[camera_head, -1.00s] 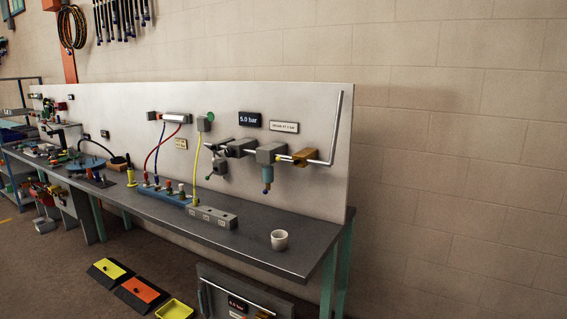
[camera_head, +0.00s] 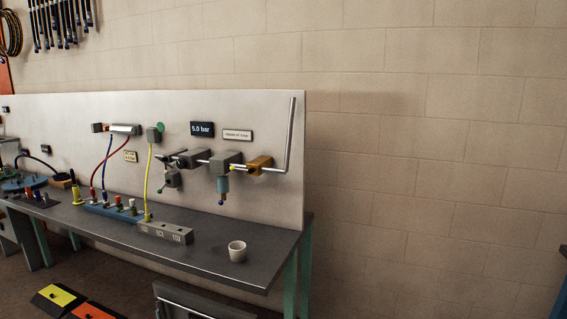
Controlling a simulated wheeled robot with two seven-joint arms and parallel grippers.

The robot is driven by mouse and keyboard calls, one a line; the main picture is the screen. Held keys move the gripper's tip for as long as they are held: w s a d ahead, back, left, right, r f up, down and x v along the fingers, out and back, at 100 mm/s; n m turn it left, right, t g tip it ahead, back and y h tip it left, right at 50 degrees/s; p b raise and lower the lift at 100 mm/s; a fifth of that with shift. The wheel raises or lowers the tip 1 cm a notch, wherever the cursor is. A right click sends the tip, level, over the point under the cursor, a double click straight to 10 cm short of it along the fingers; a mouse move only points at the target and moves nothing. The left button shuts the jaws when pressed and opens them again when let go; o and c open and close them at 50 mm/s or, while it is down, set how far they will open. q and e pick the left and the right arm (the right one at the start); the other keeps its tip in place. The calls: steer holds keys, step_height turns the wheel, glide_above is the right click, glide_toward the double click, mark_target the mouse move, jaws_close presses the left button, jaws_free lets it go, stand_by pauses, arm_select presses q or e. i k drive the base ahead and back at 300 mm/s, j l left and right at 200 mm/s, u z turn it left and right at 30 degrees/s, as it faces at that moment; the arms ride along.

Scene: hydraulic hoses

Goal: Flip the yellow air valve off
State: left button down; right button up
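A yellow-orange valve block (camera_head: 260,165) sits on a horizontal metal pipe on the pale back panel, near the panel's right end. A long grey bar (camera_head: 291,135) rises steeply just right of it and meets the pipe at its lower end. The valve's lever position is too small to tell for sure. Left of the valve is a grey block (camera_head: 225,160) with a small yellow knob and a blue-grey bowl (camera_head: 222,185) hanging below. Neither of my grippers shows in the view.
The dark bench top (camera_head: 205,258) runs below the panel (camera_head: 75,120), with a white cup (camera_head: 237,251) near its right end. A grey socket strip (camera_head: 165,232) and hoses stand left. Floor pedals (camera_head: 57,297) lie in front. A dark edge (camera_head: 563,252) shows far right.

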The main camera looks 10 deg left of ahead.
mark_target(232, 168)
steer(key=i+j+z, duration=0.15)
steer(key=j, duration=0.2)
steer(key=i+j+z, duration=0.15)
steer(key=j, duration=0.2)
steer(key=i+j+z, duration=0.15)
steer(key=j, duration=0.2)
steer(key=i+j+z, duration=0.15)
steer(key=j, duration=0.25)
steer(key=i+j+z, duration=0.2)
steer(key=j, duration=0.2)
steer(key=k, duration=0.1)
